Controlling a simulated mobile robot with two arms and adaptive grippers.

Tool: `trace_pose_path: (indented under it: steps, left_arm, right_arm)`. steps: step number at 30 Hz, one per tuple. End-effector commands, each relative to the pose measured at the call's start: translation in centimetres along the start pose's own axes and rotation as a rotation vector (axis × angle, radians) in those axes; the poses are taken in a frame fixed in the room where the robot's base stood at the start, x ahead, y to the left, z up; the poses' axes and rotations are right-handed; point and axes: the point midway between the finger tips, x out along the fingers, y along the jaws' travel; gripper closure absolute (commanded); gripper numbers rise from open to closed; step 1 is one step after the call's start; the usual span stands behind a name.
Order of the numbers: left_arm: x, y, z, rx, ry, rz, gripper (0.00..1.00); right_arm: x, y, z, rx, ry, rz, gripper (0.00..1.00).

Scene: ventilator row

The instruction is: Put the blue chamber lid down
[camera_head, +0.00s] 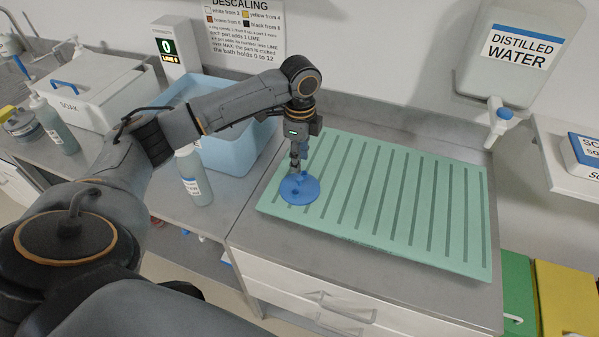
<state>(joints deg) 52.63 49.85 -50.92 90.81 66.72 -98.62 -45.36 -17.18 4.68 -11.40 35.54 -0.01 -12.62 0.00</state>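The blue chamber lid (299,190) is a round, see-through blue disc at the left end of the green ribbed mat (440,215). My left gripper (296,170) points down at the lid, with its fingertips at the lid's middle. The fingers look close together on a small raised part there, but the grip is too small to be sure of. I cannot tell whether the lid rests on the mat or hangs just above it. My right gripper is not in view.
A blue basin (235,145) and a white-labelled bottle (193,178) stand left of the mat. A white SOAK box (95,95) is at the far left. A distilled water tank (515,55) with a tap hangs at the back right. Most of the mat is bare.

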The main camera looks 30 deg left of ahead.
Motion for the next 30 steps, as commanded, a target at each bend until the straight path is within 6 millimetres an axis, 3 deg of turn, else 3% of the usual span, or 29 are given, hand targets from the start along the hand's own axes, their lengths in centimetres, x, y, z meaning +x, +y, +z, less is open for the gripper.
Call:
trace_pose_path:
  steps: [3, 9, 30]
  left_arm:
    - [-2.2, -0.1, 0.0, 0.000, 0.002, -0.004, 0.64]
    - [-4.4, 0.0, 0.0, -0.001, 0.001, -0.001, 0.64]
    - [-4.8, 0.0, 0.0, 0.000, 0.000, 0.001, 0.64]
  right_arm:
    - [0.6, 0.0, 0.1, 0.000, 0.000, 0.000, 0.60]
    - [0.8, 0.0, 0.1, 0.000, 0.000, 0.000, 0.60]
    - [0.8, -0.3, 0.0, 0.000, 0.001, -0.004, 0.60]
